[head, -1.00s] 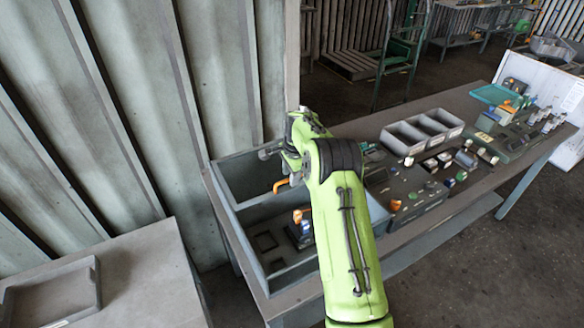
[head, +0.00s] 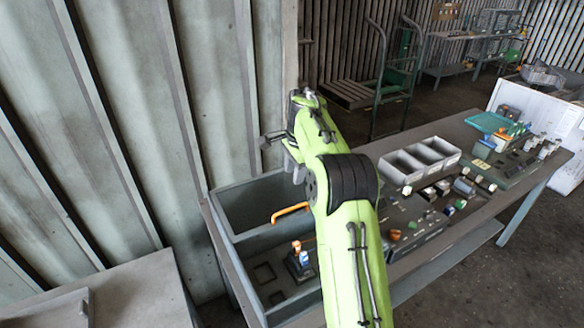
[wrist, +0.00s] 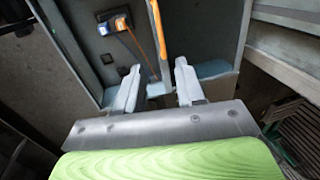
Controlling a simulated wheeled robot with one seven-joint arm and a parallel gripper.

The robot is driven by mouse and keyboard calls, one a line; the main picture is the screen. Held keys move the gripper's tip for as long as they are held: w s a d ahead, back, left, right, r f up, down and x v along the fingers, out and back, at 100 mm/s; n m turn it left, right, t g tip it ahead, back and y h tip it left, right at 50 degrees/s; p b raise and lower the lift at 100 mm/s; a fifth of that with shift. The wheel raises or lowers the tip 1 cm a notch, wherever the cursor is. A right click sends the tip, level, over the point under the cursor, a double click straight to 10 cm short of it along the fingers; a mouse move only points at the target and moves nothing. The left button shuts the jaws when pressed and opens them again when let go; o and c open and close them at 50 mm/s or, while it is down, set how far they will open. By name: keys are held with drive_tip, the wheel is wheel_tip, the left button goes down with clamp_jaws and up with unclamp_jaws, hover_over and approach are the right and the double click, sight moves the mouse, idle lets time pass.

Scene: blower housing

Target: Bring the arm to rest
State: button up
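My green arm reaches out over the workbench in the head view. My gripper (head: 280,150) is at its far end, above the far part of the grey divided bin. In the wrist view both fingers of my gripper (wrist: 158,85) stand apart with nothing between them. The grey bin (head: 228,222) has an orange handle (head: 290,212) on its divider, and the handle also shows beyond the fingers in the wrist view (wrist: 157,28). A small part with orange and blue pieces (head: 300,262) sits in the bin's near compartment. My arm hides the bin's right side.
A three-pocket grey tray (head: 420,160) and several small parts lie on the workbench (head: 480,205) to the right. A corrugated wall (head: 120,120) stands close on the left. A second table (head: 140,290) with a shallow tray (head: 50,312) is at the lower left.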

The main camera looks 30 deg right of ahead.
drive_tip(key=s+a+r+n+t+b, duration=0.1)
drive_tip(key=s+a+r+n, duration=0.25)
drive_tip(key=s, duration=0.25)
drive_tip(key=s+a+r+n+h+b, duration=0.1)
drive_tip(key=s+a+r+n, duration=0.15)
drive_tip(key=s+a, duration=0.3)
drive_tip(key=s+a+r+n+t+b, duration=0.1)
drive_tip(key=s+a+r+n, duration=0.25)
drive_tip(key=s, duration=0.25)
drive_tip(key=s+a+f+n, duration=0.2)
drive_tip(key=s+f+n, duration=0.2)
drive_tip(key=s, duration=0.5)
drive_tip(key=s+a+f+n+t+y+b, duration=0.1)
drive_tip(key=s+f+n, duration=0.3)
drive_tip(key=s, duration=0.4)
drive_tip(key=shift+s+a+f, duration=0.35)
drive_tip(key=shift+a+f, duration=0.05)
drive_tip(key=shift+f, duration=0.2)
drive_tip(key=shift+s, duration=0.1)
